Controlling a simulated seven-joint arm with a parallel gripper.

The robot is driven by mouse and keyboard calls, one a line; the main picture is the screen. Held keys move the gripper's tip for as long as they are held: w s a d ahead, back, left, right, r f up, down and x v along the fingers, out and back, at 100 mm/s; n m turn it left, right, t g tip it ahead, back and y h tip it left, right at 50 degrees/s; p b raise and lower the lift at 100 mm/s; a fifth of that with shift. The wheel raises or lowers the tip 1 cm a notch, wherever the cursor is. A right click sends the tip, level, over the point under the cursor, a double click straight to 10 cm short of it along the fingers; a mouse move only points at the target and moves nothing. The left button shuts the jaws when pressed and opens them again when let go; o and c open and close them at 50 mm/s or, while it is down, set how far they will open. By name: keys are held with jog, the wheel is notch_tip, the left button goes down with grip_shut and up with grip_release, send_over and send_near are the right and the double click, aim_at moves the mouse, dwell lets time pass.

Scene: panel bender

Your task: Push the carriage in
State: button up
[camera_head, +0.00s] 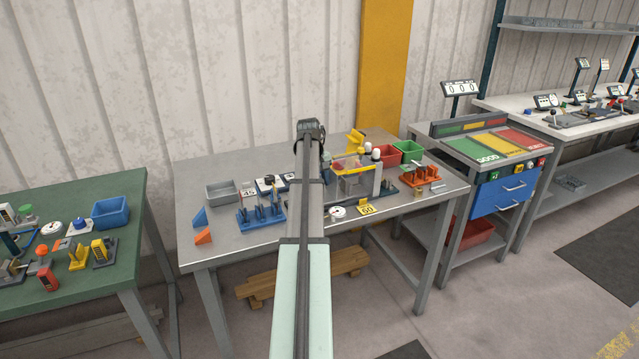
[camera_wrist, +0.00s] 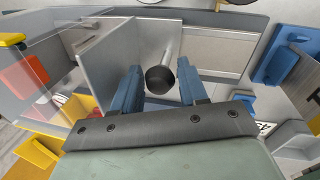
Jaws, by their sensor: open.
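The panel bender (camera_head: 352,184), with a clear guard and yellow parts, stands on the grey bench, partly behind my arm. In the wrist view a black ball knob (camera_wrist: 160,80) on a metal rod sits between the two blue fingers of my gripper (camera_wrist: 158,68). The fingers are open, with a gap on each side of the knob. Grey plates (camera_wrist: 108,65) stand upright to the left of the rod, and a flat grey plate (camera_wrist: 213,45) lies to its right. I cannot tell which plate belongs to the carriage. My gripper is hidden behind my arm in the head view.
The bench (camera_head: 225,250) also holds a grey bin (camera_head: 221,192), a blue rack (camera_head: 262,218), a dial gauge (camera_head: 338,211), an orange fixture (camera_head: 419,176), and red (camera_head: 388,156) and green (camera_head: 409,151) bins. The bench's front left is mostly clear.

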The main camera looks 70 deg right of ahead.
jog(key=shift+f, duration=0.15)
grip_shut()
dwell(0.4)
